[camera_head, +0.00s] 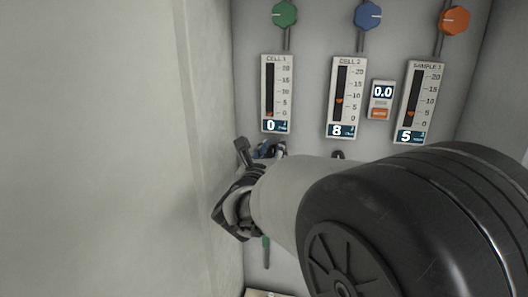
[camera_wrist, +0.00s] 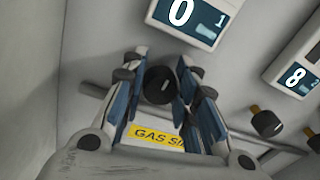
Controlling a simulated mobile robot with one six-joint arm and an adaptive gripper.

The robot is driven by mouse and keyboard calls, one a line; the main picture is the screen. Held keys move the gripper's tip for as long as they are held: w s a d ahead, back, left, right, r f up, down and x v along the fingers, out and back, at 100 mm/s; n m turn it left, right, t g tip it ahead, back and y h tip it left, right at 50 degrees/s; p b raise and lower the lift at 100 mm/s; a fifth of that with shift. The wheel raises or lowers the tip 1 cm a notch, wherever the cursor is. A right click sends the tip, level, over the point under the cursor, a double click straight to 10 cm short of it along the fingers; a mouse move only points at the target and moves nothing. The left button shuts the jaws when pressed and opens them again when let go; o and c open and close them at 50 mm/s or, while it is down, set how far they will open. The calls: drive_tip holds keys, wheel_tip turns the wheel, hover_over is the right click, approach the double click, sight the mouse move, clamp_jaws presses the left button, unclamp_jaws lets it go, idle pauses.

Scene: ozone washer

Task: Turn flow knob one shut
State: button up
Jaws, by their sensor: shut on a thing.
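The flow knob one (camera_wrist: 158,86) is a dark round knob with a light mark, below the first meter in the wrist view. My gripper (camera_wrist: 160,82) is shut on it, with a blue-padded finger on each side. In the head view my gripper (camera_head: 266,150) is at the wall below the CELL 1 meter (camera_head: 277,93), and the knob is hidden there. That meter reads 0, with its orange marker at the bottom of the scale. Its display (camera_wrist: 182,17) also shows 0 in the wrist view.
The CELL 2 meter (camera_head: 346,97) reads 8 and the SAMPLE meter (camera_head: 414,102) reads 5. A second dark knob (camera_wrist: 267,123) is at the right. A yellow label (camera_wrist: 155,135) lies behind my fingers. A side wall (camera_head: 205,90) is close on the left.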

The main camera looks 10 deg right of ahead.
drive_tip(key=c, duration=0.3)
